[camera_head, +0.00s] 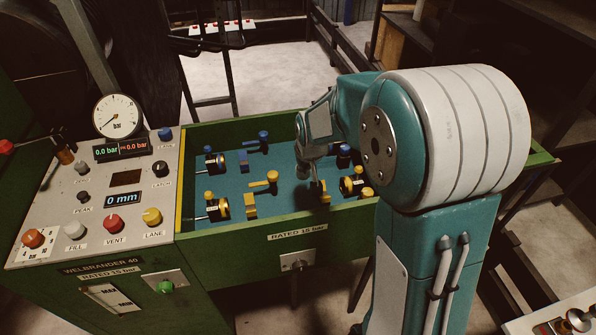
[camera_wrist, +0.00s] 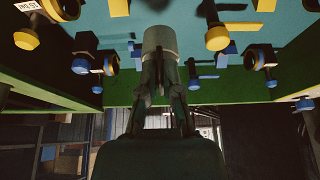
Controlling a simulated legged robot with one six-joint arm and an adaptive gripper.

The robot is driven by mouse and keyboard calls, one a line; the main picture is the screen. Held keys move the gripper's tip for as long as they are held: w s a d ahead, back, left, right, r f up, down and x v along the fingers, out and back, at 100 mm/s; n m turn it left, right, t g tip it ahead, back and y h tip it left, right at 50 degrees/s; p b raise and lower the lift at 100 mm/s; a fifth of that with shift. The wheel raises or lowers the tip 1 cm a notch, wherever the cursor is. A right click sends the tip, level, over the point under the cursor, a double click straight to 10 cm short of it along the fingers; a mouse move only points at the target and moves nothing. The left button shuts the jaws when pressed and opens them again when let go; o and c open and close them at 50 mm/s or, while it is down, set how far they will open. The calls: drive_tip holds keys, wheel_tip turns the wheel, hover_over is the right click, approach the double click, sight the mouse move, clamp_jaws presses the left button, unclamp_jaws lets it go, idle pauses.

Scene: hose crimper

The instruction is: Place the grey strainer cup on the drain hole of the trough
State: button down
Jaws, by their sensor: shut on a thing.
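The grey strainer cup (camera_wrist: 160,38) is held at the tips of my gripper (camera_wrist: 160,66), which is shut on it, in the wrist view. In the head view my gripper (camera_head: 310,160) reaches down inside the trough (camera_head: 238,126), right of its middle; the cup is small and partly hidden there. The trough has green walls and a teal floor. Its floor also shows behind the cup in the wrist view. I cannot make out the drain hole in either view, nor whether the cup touches the floor.
Several yellow fittings (camera_head: 251,205) and blue fittings (camera_head: 243,160) stand in the trough around my gripper. A control panel (camera_head: 98,190) with knobs and a pressure gauge (camera_head: 117,115) adjoins the trough on the left. Teal floor at the trough's middle left is bare.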

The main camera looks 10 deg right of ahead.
drive_tip(key=w, duration=0.1)
drive_tip(key=w+f, duration=0.1)
drive_tip(key=w, duration=0.1)
drive_tip(key=shift+w+f, duration=0.25)
drive_tip(key=shift+f, duration=0.1)
drive_tip(key=w+f, duration=0.4)
drive_tip(key=f, duration=0.1)
drive_tip(key=shift+w+d+f, duration=0.1)
drive_tip(key=shift+w+f, duration=0.1)
drive_tip(key=shift+f, duration=1.6)
drive_tip(key=c, duration=0.8)
unclamp_jaws()
drive_tip(key=shift+f, duration=0.1)
